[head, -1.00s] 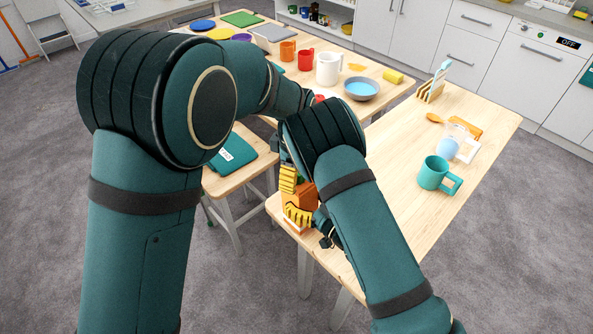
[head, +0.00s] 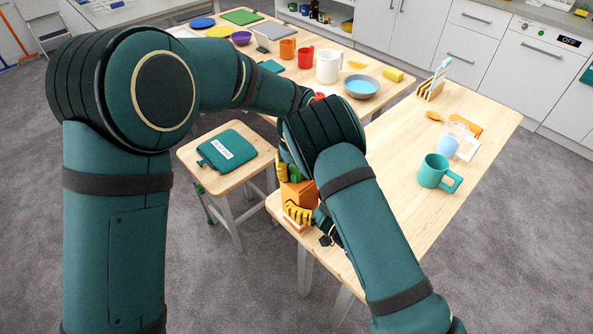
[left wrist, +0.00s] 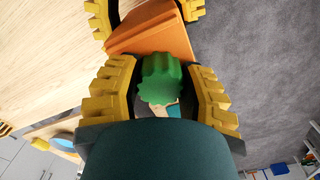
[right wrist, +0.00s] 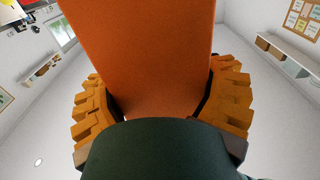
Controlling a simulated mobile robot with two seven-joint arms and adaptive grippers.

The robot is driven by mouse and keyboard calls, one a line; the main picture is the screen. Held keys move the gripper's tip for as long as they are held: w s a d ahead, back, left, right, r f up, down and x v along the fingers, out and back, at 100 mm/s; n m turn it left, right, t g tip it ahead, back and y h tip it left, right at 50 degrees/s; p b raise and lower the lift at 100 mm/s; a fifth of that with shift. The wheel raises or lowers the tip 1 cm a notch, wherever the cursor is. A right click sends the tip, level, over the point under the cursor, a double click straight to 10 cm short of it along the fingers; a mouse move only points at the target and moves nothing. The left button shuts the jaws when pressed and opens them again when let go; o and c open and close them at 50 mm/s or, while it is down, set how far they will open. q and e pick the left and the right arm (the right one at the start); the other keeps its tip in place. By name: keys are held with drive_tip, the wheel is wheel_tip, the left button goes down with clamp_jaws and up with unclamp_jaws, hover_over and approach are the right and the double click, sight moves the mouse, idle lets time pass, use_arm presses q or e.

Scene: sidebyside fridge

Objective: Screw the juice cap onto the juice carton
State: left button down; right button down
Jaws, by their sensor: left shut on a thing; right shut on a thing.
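The orange juice carton (head: 297,194) stands at the near corner of the wooden table in the head view, partly hidden by my right arm. My right gripper (head: 300,212) is shut on the carton, which fills the space between its yellow fingers (right wrist: 162,105) in the right wrist view. The green ribbed juice cap (left wrist: 160,82) is between the fingers of my left gripper (left wrist: 160,92), which is shut on it. The cap is at the carton's top end; the carton (left wrist: 152,38) shows just beyond it. I cannot tell whether the cap is seated or its threads engage.
A stool (head: 190,155) with a teal pouch (head: 227,150) stands left of the table. Bowls, mugs and a pitcher (head: 328,67) crowd the farther table.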

use_arm(q)
drive_tip(key=m, duration=0.6)
drive_tip(key=shift+a, duration=0.1)
drive_tip(key=m, duration=0.8)
drive_tip(key=shift+c, duration=2.4)
unclamp_jaws()
wheel_tip(320, 180, up, 12)
drive_tip(key=shift+w, duration=0.15)
drive_tip(key=shift+a+f, duration=0.15)
